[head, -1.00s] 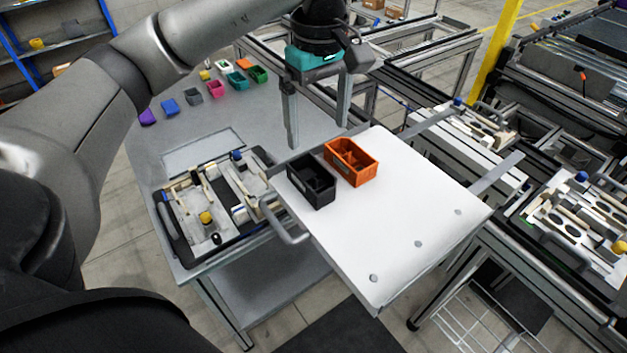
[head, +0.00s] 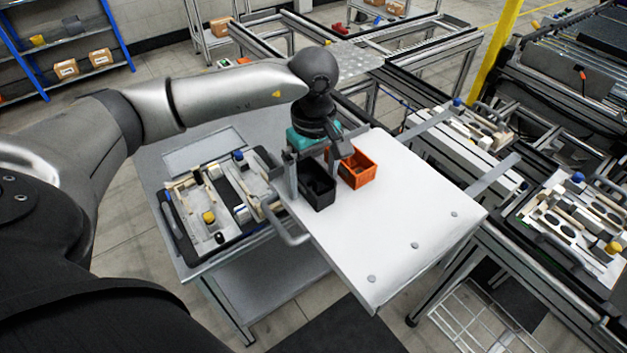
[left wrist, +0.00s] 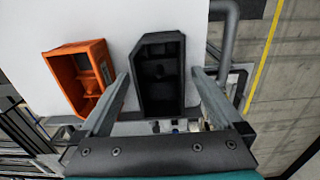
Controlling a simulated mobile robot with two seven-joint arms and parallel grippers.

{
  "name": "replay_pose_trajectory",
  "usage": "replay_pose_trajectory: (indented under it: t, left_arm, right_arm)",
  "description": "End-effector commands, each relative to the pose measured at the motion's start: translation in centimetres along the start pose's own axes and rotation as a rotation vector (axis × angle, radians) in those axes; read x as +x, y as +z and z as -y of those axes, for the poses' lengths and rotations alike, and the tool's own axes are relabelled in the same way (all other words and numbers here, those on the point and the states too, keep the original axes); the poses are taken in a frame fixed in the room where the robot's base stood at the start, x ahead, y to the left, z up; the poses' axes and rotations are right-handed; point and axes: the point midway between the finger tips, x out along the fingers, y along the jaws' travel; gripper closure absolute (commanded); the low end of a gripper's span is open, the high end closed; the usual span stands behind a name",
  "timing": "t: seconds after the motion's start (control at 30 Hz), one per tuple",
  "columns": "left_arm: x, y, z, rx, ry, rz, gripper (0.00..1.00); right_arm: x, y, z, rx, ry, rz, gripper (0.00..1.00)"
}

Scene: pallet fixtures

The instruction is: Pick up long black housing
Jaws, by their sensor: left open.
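The black housing (head: 318,187) is an open black bin at the far left corner of the white board. It also shows in the left wrist view (left wrist: 161,75), where it lies between the two finger lines. My left gripper (head: 312,181) is open above the housing, one finger at its left side and one at its right, between it and the orange bin. In the left wrist view my left gripper (left wrist: 163,78) shows wide, with gaps on both sides of the housing. Whether the fingers reach down beside its walls I cannot tell. My right gripper is not in view.
An orange bin (head: 358,170) stands close on the right of the black housing. A fixture tray (head: 180,226) with parts lies left on the grey table.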

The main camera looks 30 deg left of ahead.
Motion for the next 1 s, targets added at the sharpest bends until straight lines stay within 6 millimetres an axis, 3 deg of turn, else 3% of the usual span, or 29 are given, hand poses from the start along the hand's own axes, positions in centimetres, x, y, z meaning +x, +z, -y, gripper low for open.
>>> replay_pose_trajectory:
  t: [0.17, 1.0]
  left_arm:
    - [0.02, 0.02, -0.01, 0.000, 0.000, 0.000, 0.02]
    - [-0.07, 0.03, -0.05, 0.001, 0.001, 0.000, 0.95]
  right_arm:
    - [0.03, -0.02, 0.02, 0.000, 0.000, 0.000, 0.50]
    - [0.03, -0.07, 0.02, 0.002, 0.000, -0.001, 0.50]
